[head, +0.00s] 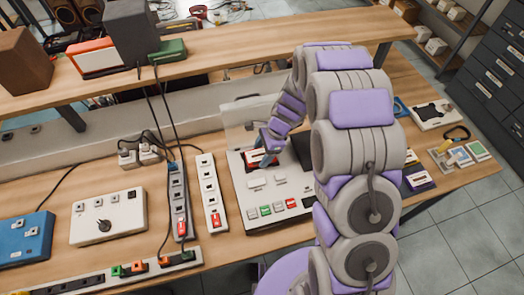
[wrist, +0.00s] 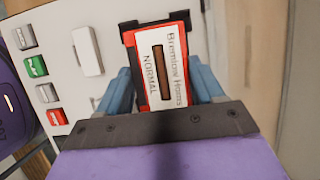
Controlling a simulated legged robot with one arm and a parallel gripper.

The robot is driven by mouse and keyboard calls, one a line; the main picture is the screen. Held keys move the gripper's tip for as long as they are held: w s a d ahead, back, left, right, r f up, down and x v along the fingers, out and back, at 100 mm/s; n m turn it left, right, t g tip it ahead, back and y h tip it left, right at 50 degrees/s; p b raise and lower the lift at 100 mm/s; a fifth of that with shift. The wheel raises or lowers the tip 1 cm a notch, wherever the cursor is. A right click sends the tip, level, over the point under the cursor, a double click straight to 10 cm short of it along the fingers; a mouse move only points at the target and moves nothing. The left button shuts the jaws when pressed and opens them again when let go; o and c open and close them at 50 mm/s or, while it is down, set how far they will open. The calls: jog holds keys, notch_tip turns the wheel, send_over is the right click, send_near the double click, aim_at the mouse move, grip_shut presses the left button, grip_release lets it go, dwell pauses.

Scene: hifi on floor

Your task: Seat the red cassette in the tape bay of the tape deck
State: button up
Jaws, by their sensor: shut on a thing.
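The red cassette (wrist: 182,60) has a white label reading "Bremlow Hours NORMAL". My gripper (wrist: 163,88) is shut on it, one blue finger on each side. In the head view the cassette (head: 257,158) is under my gripper (head: 264,150), at the upper left of the tape deck (head: 247,205). Dark edges of the tape bay (wrist: 128,27) show around the cassette's far end in the wrist view. The cassette is at the bay, but I cannot tell how deep it sits. My gripper hides its near end, and my arm hides the deck's right part.
The deck's clear lid (head: 240,112) stands raised behind the bay. Coloured deck keys (head: 265,211) line the front. A power strip (head: 211,190) is close on the left. A shelf (head: 230,45) crosses behind. More cassettes (head: 418,178) lie right of my arm.

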jog(key=shift+f, duration=0.3)
jog(key=o, duration=1.2)
jog(key=shift+s+a+r+p+v, duration=0.25)
jog(key=shift+p+v, duration=1.05)
jog(key=shift+v, duration=2.5)
jog(key=shift+w+a+r+p+v, duration=0.1)
jog(key=shift+a+p+v, duration=0.85)
jog(key=shift+v, duration=2.85)
jog(key=shift+s+d+r+p+v, duration=0.15)
jog(key=shift+p+v, duration=1.55)
jog(key=shift+v, duration=2.1)
jog(key=shift+w, duration=0.1)
